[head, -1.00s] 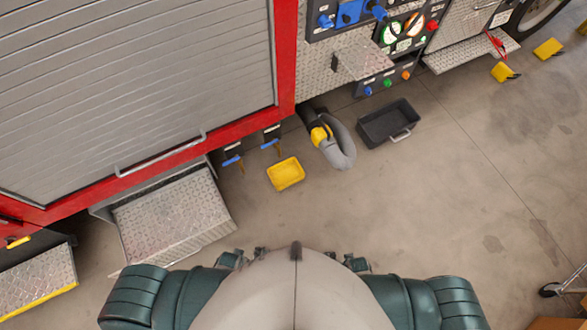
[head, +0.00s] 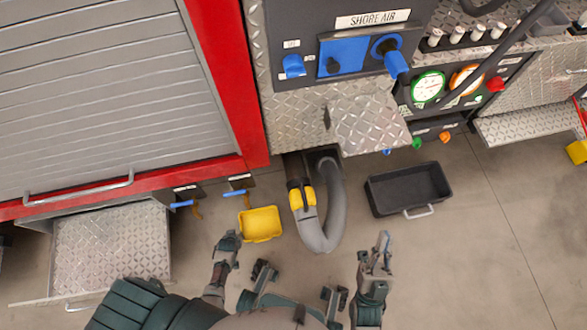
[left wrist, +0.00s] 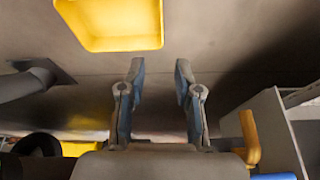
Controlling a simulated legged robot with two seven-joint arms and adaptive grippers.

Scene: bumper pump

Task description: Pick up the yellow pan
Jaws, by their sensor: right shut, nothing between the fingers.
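The yellow pan (head: 260,224) is a shallow rectangular tray on the floor, left of the grey hose, in the head view. It shows at the top of the left wrist view (left wrist: 112,22). My left gripper (head: 229,240) is just left of and below the pan in the head view. Its fingers stand apart in the left wrist view (left wrist: 159,70), with nothing between them. My right gripper (head: 381,246) is shut and empty, right of the hose and below the black tray.
A grey hose with a yellow collar (head: 303,197) bends down right of the pan. A black tray (head: 410,188) lies farther right. Blue-handled valves (head: 236,193) stick out above the pan. A metal step (head: 110,243) stands to the left. The lower right floor is clear.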

